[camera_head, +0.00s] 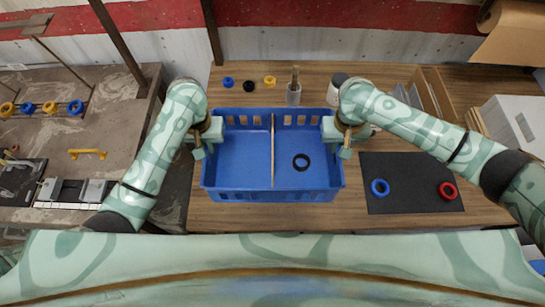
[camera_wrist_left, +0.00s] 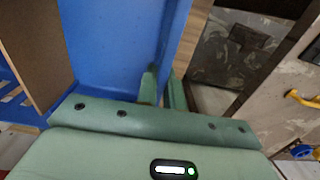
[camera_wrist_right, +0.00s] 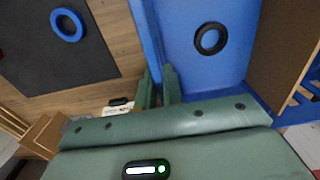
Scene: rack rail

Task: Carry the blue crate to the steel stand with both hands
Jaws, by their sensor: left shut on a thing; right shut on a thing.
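The blue crate (camera_head: 238,165) is over the wooden table in the head view, with a thin divider (camera_head: 272,150) across its middle and a black ring (camera_head: 301,162) in its right half. My left gripper (camera_head: 210,137) is shut on the crate's left wall; the left wrist view shows its fingers (camera_wrist_left: 162,88) at the blue wall (camera_wrist_left: 110,40). My right gripper (camera_head: 336,136) is shut on the right wall; its fingers (camera_wrist_right: 158,85) also show in the right wrist view. I cannot tell whether the crate touches the table. A grey stained-top stand (camera_head: 115,120) is at the left.
Tools and an orange handle (camera_head: 88,154) occupy the stand's front left, and a rail with several rings (camera_head: 50,107) lies behind. A dark mat (camera_head: 412,180) with blue and red rings lies right of the crate.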

